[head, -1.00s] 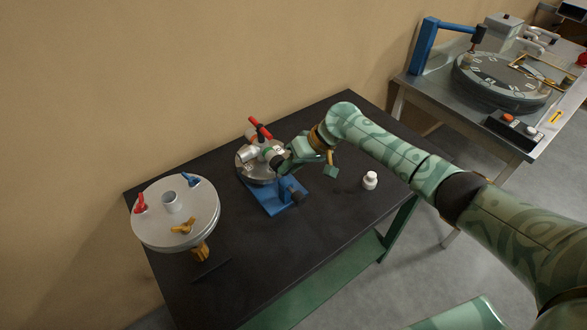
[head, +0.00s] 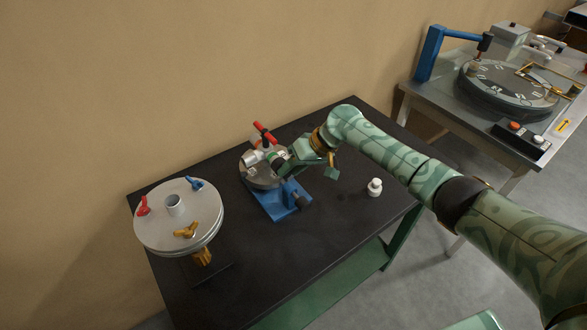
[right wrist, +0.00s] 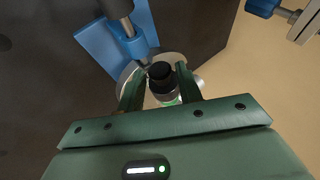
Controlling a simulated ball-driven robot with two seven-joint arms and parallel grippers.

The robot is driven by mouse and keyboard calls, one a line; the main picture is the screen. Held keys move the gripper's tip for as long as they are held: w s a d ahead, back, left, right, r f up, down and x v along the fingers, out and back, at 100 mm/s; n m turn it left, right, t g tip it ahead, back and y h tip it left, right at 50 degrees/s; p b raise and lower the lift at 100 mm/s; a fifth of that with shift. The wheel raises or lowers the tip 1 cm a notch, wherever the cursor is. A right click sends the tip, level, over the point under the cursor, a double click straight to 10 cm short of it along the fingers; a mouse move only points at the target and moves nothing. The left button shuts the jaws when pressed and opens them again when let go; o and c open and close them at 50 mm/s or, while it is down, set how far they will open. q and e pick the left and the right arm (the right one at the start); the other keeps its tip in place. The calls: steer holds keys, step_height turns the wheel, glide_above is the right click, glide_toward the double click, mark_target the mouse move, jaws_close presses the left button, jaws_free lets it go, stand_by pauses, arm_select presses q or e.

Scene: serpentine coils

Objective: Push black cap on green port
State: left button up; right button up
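The black cap (right wrist: 160,72) sits between the fingertips of my right gripper (right wrist: 162,80) in the right wrist view, with the fingers close against both its sides. A pale cylinder with a green band, the green port (right wrist: 168,101), shows just beside the cap. I cannot tell whether the cap is fully seated on it. In the head view my right gripper (head: 284,163) is at the port side of the round metal fixture (head: 255,177), and its fingers hide most of the cap. My left gripper is not in view.
The fixture stands on a blue base (head: 280,203) on the black table (head: 300,250), with a red handle (head: 265,133) behind. A metal lidded vessel (head: 160,238) stands left, a small white bottle (head: 374,187) right. Another workbench (head: 480,125) is at far right.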

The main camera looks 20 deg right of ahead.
steer(key=shift+o, duration=1)
steer(key=shift+d, duration=0.1)
